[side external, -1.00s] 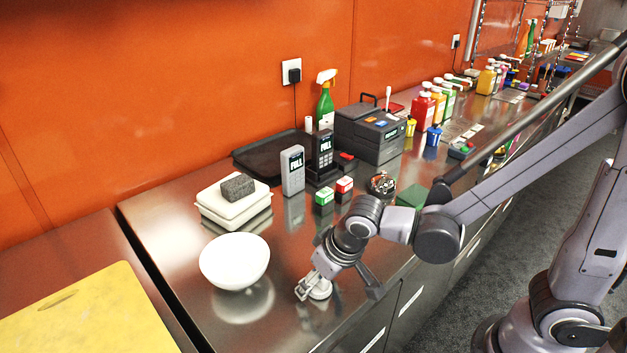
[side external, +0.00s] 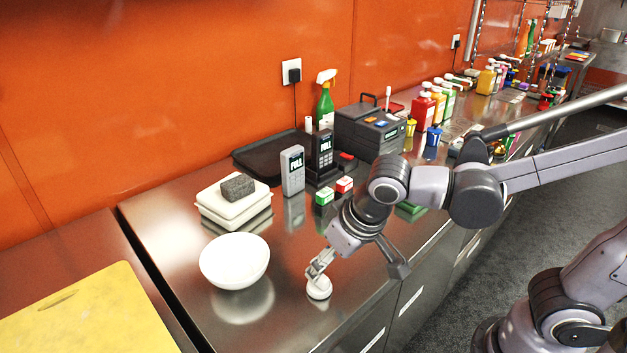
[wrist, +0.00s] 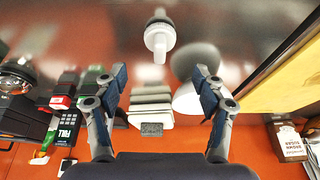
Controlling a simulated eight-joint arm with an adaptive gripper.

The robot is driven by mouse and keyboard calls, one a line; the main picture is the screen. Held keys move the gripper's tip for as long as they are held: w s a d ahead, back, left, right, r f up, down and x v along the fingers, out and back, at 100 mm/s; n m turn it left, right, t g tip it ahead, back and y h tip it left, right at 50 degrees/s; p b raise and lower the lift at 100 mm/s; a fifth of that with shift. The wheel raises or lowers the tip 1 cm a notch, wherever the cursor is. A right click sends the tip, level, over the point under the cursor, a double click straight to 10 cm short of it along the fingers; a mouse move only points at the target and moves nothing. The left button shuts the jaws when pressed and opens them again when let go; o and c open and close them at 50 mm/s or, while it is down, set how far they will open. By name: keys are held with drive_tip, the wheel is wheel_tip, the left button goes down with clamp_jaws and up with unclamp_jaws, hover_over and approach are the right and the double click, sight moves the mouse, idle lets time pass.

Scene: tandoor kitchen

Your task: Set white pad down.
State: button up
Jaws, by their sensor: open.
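The white pad (side external: 318,289) is a small round white piece with a knob-like grip, standing on the steel counter near its front edge. In the wrist view the white pad (wrist: 159,38) is beyond my fingertips, roughly centred between them. My gripper (side external: 358,266) is open, with its fingers wide apart and nothing between them. In the side view its left finger is just above the pad and overlaps the pad's top in the picture. In the wrist view my gripper (wrist: 160,85) is clear of the pad.
A white bowl (side external: 234,260) stands left of the pad. Stacked white containers (side external: 236,208) with a dark grey sponge (side external: 238,187) on top are behind it. Grey handheld devices (side external: 293,171) and small green and red boxes (side external: 344,184) stand farther back. Bare counter surrounds the pad.

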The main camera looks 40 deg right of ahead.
drive_tip(key=s+d+r+t, duration=0.2)
drive_tip(key=d+r, duration=0.1)
drive_tip(key=d, duration=0.9)
drive_tip(key=shift+d+t, duration=0.25)
drive_tip(key=shift+t, duration=0.05)
